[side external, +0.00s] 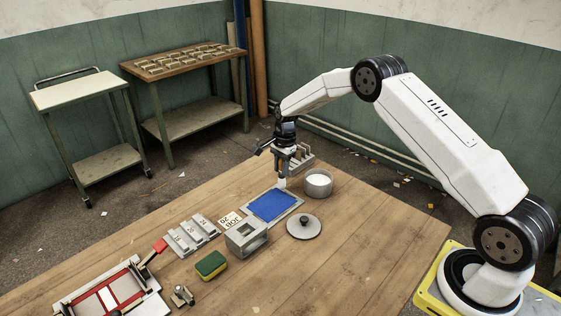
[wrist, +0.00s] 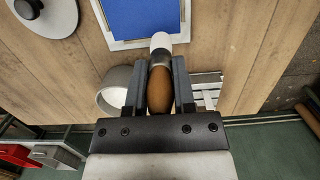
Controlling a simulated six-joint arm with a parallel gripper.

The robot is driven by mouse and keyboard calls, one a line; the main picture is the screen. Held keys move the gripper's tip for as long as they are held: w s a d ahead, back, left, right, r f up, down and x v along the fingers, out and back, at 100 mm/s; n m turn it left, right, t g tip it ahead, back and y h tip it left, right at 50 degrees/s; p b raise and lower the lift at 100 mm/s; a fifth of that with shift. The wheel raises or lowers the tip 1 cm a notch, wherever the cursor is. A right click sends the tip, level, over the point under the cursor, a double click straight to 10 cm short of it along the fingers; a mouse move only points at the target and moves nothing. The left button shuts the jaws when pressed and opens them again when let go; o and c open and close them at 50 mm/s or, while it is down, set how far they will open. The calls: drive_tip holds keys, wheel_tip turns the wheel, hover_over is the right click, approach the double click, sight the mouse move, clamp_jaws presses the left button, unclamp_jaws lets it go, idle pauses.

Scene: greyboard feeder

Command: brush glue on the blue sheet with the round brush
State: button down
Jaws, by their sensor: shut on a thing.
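My gripper (side external: 284,160) is shut on the round brush (wrist: 160,88), which has a brown wooden handle, a metal collar and a white bristle tip. The bristles point down at the far edge of the blue sheet (side external: 272,205); I cannot tell whether they touch it. The sheet lies flat on a pale grey plate and also shows in the wrist view (wrist: 142,16), just beyond the bristles. The glue pot (side external: 318,184), round and grey with white glue, stands open to the right of the brush. In the wrist view the pot (wrist: 108,98) is partly hidden by a finger.
The pot's lid (side external: 304,228) lies on the table before the pot. A grey rack (side external: 304,158) stands behind my gripper. A grey box (side external: 246,238), a sponge (side external: 211,265), numbered blocks (side external: 192,235) and a red-edged frame (side external: 110,296) stand leftward. The table's front right is clear.

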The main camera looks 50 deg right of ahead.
drive_tip(key=shift+a+f, duration=0.7)
drive_tip(key=shift+a, duration=5.85)
drive_tip(key=shift+s+d+f, duration=0.1)
drive_tip(key=shift+s, duration=0.75)
drive_tip(key=shift+d, duration=0.85)
drive_tip(key=shift+w+d, duration=0.15)
drive_tip(key=shift+d, duration=5.35)
drive_tip(key=shift+d+r, duration=0.2)
drive_tip(key=shift+s+a, duration=0.15)
drive_tip(key=shift+s, duration=0.6)
drive_tip(key=shift+a, duration=6.5)
drive_tip(key=shift+s+d, duration=0.2)
drive_tip(key=shift+s, duration=0.5)
drive_tip(key=shift+d, duration=6.45)
wheel_tip(320, 180, up, 8)
drive_tip(key=shift+a, duration=0.1)
